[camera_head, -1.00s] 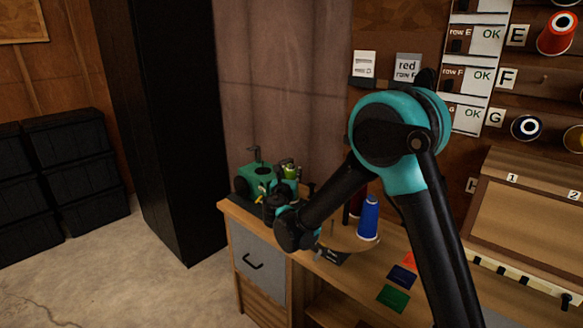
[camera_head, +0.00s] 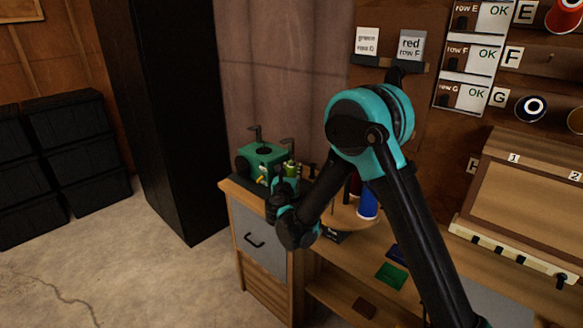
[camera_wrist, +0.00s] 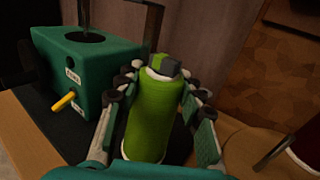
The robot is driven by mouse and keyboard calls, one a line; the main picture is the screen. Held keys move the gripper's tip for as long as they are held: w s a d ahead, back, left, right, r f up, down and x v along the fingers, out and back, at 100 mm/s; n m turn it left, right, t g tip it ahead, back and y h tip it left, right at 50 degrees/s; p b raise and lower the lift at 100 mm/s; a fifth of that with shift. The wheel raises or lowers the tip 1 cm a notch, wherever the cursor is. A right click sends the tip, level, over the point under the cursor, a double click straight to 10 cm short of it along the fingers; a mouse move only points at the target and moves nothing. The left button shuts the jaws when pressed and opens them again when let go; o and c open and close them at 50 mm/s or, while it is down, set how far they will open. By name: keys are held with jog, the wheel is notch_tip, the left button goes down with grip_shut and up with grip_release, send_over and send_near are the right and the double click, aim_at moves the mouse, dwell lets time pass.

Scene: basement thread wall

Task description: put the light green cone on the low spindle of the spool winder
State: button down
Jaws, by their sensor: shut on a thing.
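The light green cone (camera_wrist: 150,118) stands upright between the fingers of my gripper (camera_wrist: 160,88), which is shut on it. It also shows small in the head view (camera_head: 291,168), partly behind my gripper (camera_head: 287,181). In the head view the winder (camera_head: 262,158) stands at the bench's far left corner. The low spindle is not clearly visible.
A blue cone (camera_head: 367,204) stands on a round wooden board right of my gripper, partly behind my arm. A tall black cabinet (camera_head: 160,120) stands left. Part of another spool (camera_wrist: 306,147) shows at right.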

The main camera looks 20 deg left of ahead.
jog(key=shift+f, duration=0.3)
dwell(0.6)
jog(key=c, duration=0.9)
grip_release()
